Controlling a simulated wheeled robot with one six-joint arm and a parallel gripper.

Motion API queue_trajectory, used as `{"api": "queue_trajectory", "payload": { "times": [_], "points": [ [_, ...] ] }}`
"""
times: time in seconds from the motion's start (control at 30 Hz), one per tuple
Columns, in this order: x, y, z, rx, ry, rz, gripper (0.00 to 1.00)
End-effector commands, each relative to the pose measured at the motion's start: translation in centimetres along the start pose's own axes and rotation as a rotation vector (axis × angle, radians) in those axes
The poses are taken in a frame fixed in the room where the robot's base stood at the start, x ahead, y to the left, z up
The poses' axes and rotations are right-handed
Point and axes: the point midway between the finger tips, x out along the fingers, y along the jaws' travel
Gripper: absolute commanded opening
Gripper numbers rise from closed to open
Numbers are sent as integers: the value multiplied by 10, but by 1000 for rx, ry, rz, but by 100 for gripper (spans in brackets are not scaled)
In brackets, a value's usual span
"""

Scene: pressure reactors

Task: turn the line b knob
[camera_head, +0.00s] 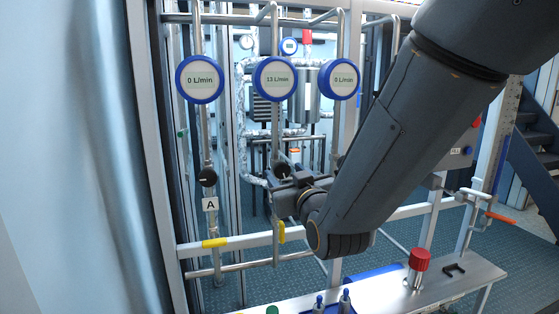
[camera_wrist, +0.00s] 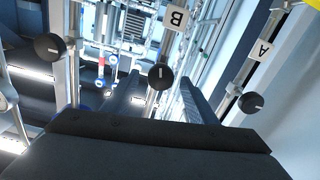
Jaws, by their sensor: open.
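The line B knob (camera_wrist: 161,77) is round and black with a white mark, below the B label (camera_wrist: 176,17) in the wrist view. It appears between the two spread fingers of my gripper (camera_wrist: 159,84); whether they touch it I cannot tell. In the head view the knob (camera_head: 282,169) is partly hidden behind my gripper (camera_head: 279,184), which is at the middle pipe. The middle gauge (camera_head: 275,78) above reads 13 L/min.
The line A knob (camera_head: 208,177) and A label (camera_head: 210,204) are on the pipe to the left. Gauges at left (camera_head: 200,79) and right (camera_head: 342,79) read 0 L/min. Yellow handles (camera_head: 214,243) sit below. A bench (camera_head: 384,289) with a red knob (camera_head: 419,259) stands in front.

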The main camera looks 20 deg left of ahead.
Motion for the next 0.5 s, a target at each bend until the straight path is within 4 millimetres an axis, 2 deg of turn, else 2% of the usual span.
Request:
{"api": "queue_trajectory", "payload": {
  "times": [0.5],
  "points": [
    [65, 0, 0, 1, -2, 0, 53]
  ]
}}
